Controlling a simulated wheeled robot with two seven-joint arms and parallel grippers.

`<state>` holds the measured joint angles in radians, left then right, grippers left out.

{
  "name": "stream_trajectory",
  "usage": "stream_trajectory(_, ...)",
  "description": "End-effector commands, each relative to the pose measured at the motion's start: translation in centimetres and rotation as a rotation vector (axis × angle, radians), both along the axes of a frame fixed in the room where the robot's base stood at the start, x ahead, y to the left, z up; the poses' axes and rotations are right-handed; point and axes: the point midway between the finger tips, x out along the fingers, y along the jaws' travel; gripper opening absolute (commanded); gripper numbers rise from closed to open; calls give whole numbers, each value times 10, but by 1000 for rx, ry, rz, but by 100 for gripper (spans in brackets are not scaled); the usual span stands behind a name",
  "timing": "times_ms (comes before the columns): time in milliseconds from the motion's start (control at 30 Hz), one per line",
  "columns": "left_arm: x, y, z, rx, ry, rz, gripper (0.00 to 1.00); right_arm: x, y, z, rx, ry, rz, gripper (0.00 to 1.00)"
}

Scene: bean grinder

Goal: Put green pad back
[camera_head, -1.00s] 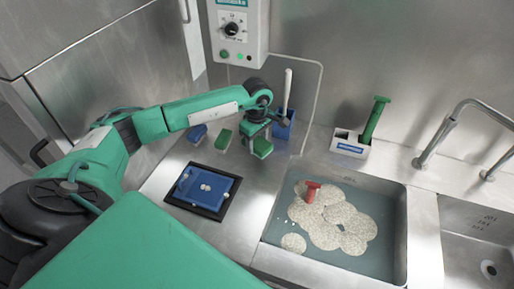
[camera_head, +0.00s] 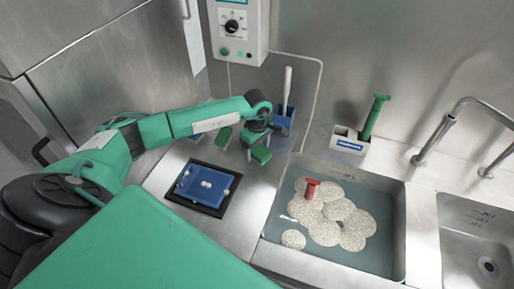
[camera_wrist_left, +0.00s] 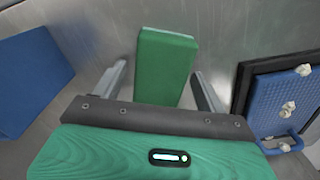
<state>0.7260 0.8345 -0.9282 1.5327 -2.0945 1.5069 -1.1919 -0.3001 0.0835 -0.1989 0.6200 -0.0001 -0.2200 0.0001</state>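A green pad (camera_head: 260,155) is at the tip of my left gripper (camera_head: 259,144) over the steel counter in the head view. In the left wrist view the green pad (camera_wrist_left: 165,67) lies between the two fingers of my left gripper (camera_wrist_left: 160,68). A gap shows between the pad and the left-hand finger, and a narrow one by the right-hand finger, so the gripper looks open around it. Whether the pad touches the counter is hard to tell. Another green block (camera_head: 223,137) is to the left. My right gripper is not in view.
A blue tray in a black frame (camera_head: 205,187) with a few pale lumps is left of the gripper. A blue holder (camera_head: 284,122) with a white-handled tool stands behind. The sink (camera_head: 385,261) with pale discs and a red item is at right.

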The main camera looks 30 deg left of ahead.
Motion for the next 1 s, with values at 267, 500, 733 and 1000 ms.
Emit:
stream_trajectory(267,0,0,6,0,0,0,74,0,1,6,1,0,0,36)
stream_trajectory(500,2,1,48,1,-6,0,74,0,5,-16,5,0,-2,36)
stream_trajectory(733,1,1,95,0,-5,0,74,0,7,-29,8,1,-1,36)
stream_trajectory(1000,0,0,122,0,0,0,74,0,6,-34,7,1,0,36)
